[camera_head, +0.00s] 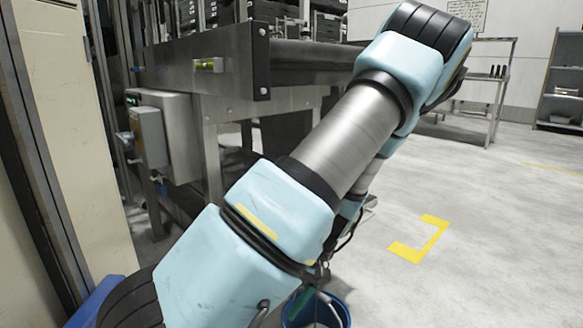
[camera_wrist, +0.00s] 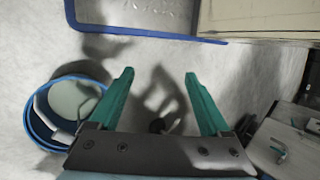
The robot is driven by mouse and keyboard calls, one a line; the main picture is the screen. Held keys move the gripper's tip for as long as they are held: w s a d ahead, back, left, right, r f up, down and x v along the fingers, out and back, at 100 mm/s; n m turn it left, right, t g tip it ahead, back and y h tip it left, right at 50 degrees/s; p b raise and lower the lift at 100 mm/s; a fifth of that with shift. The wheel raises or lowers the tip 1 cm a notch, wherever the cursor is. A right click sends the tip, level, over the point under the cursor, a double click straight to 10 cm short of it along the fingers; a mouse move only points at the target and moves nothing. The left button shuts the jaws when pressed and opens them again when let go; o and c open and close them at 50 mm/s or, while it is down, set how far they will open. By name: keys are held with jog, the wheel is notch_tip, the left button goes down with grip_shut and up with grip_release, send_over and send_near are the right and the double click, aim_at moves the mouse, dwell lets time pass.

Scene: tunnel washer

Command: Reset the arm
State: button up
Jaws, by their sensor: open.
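My arm, light blue and steel, rises across the middle of the head view and bends at the upper right. My gripper (camera_wrist: 158,98) shows in the wrist view with two green fingers spread wide apart. Nothing is between the fingers except bare grey floor behind them. In the head view a bit of green shows low behind my arm, by the blue bucket (camera_head: 330,312); the gripper is mostly hidden there.
The steel washer machine (camera_head: 225,75) stands behind my arm at left, with a grey control box (camera_head: 150,137). A beige cabinet (camera_head: 70,130) is at far left. A steel table (camera_head: 490,85) and shelf (camera_head: 562,85) stand behind. The floor at right, with yellow marking (camera_head: 433,240), is clear.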

jog(key=a+r+t+h+p, duration=0.2)
jog(key=r+h+p, duration=0.1)
jog(key=r+p, duration=1.7)
jog(key=a+r+m+t+h+p, duration=0.1)
jog(key=a+r+t+h+p, duration=0.1)
jog(key=r+p, duration=1.7)
notch_tip(320, 180, up, 17)
jog(key=shift+w+a+r+m+h+p, duration=0.1)
jog(key=shift+w+a+m+h+p, duration=0.25)
jog(key=shift+h, duration=0.35)
